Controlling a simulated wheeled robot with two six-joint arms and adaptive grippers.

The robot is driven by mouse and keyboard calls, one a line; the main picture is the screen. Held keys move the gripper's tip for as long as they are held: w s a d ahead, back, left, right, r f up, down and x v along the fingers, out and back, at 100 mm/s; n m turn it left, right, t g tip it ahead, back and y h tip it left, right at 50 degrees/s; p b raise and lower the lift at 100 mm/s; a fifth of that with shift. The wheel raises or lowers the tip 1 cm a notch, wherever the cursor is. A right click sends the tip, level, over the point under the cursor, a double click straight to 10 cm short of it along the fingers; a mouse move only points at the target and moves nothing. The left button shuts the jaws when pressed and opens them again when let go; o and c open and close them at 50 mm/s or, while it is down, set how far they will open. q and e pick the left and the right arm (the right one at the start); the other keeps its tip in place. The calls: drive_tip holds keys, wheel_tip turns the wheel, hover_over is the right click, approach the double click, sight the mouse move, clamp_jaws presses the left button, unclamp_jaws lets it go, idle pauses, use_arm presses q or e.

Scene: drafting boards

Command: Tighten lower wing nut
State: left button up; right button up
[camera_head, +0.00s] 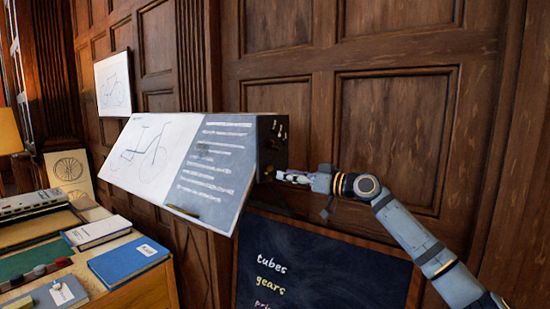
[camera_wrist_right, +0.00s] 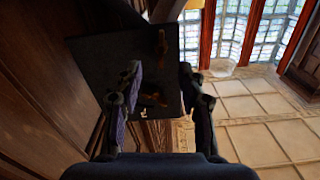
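The tilted drafting board (camera_head: 222,126) has a dark side panel (camera_head: 272,152), which also fills the middle of the right wrist view (camera_wrist_right: 105,50). In that wrist view an upper brass wing nut (camera_wrist_right: 162,48) and a lower brass wing nut (camera_wrist_right: 153,98) show on the panel. My right gripper (camera_head: 284,176) is at the panel's lower part. In the wrist view its two fingers (camera_wrist_right: 160,75) are spread apart, with the lower nut seen between them. I cannot tell whether they touch it. My left gripper is not in view.
A chalkboard (camera_head: 310,275) with writing stands below the board and my right arm. A desk at left holds a blue book (camera_head: 128,260), a white-covered book (camera_head: 97,231) and other items. Wood panelling (camera_head: 395,130) rises close behind.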

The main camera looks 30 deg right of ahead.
sight(269, 174)
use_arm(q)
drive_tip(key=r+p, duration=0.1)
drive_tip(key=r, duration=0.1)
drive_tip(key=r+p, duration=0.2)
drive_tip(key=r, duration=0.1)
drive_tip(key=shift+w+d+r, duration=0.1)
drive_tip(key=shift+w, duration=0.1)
use_arm(e)
drive_tip(key=x, duration=0.5)
drive_tip(key=shift+w+a, duration=0.2)
drive_tip(key=shift+w, duration=0.05)
drive_tip(key=shift+c, duration=0.2)
clamp_jaws()
